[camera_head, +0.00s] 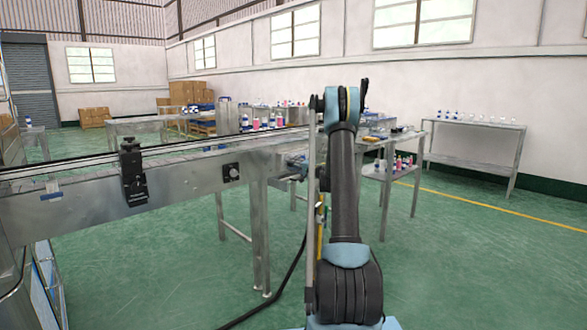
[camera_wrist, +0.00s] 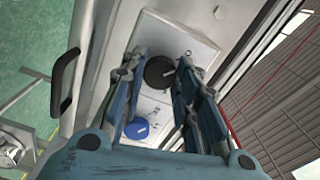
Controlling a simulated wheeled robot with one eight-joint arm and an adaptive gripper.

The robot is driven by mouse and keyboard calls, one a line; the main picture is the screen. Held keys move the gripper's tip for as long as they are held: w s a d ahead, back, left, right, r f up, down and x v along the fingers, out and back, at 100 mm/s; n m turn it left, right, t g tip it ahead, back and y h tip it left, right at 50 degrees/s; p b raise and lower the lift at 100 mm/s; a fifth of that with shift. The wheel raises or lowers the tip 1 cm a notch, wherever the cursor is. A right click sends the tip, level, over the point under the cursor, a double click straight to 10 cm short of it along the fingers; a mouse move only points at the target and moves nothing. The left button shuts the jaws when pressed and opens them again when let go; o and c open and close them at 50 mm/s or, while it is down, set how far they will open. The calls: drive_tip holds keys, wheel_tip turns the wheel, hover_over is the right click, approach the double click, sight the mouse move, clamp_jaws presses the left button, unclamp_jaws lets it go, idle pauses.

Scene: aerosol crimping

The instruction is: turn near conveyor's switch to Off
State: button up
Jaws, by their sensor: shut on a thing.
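In the wrist view a round black knob (camera_wrist: 159,72) with a small light pointer mark sits on a pale plate (camera_wrist: 182,38). My gripper (camera_wrist: 162,62) has its two blue-grey fingers on either side of this knob and is shut on it. A blue round knob (camera_wrist: 137,129) lies lower on the same panel, between the fingers but nearer the palm. In the head view the near conveyor (camera_head: 90,207) runs along the left, with a small black switch box (camera_head: 231,172) on its side. My gripper cannot be made out there; my arm stands in front. I cannot tell whether the gripped knob belongs to this conveyor.
A black handle (camera_wrist: 66,82) stands out left of the panel in the wrist view. In the head view, a black clamp-like block (camera_head: 132,172) is on the conveyor's side. A table with bottles (camera_head: 400,138) stands beyond my arm. Green floor is clear at right.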

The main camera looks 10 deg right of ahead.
drive_tip(key=shift+d+f, duration=0.1)
drive_tip(key=o, duration=1.1)
drive_tip(key=shift+w+f, duration=0.1)
drive_tip(key=shift+c, duration=0.2)
drive_tip(key=v, duration=1.2)
